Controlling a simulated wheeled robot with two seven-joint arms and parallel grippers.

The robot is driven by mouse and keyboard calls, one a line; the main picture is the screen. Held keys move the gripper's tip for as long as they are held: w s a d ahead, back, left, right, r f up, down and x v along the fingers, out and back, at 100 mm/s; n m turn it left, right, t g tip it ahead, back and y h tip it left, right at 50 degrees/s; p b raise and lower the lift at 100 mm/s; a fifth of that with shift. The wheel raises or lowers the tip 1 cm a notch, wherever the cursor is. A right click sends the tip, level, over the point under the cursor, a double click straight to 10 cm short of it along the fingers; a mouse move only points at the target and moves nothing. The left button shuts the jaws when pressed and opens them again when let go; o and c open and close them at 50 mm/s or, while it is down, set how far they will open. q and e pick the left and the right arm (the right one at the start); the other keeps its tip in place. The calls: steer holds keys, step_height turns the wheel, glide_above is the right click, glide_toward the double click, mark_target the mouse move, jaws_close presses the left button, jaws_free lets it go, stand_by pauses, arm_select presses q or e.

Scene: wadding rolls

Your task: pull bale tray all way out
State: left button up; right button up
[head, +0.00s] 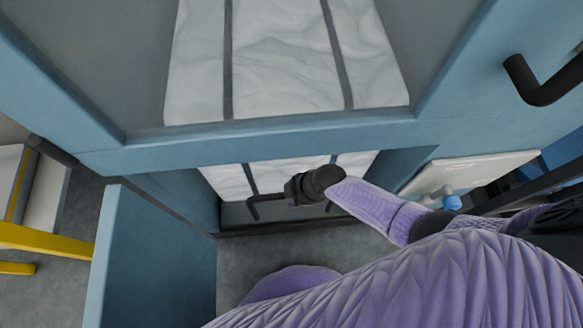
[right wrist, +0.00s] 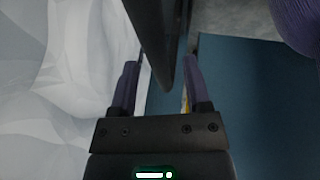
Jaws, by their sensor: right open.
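A white bale (head: 228,182) with dark straps sits in the lower opening of the blue machine. The bale tray (head: 285,229) shows as a dark front edge under it. A dark bar handle (head: 254,208) stands at the tray's front. My right gripper (head: 303,188) is at this handle. In the right wrist view the handle (right wrist: 157,35) passes between the two fingers of my right gripper (right wrist: 160,75), which are open around it. I cannot tell whether either finger touches it. The white bale (right wrist: 60,90) fills the left of that view. My left gripper is not in view.
A blue door (head: 150,260) stands open at the lower left. Another strapped white bale (head: 280,55) fills the upper opening. A black handle (head: 545,85) sticks out at the upper right. A yellow frame (head: 45,240) stands at the far left. Grey floor shows below the lower opening.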

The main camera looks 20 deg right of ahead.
steer(key=shift+r, duration=0.1)
jaws_close()
stand_by(1.3)
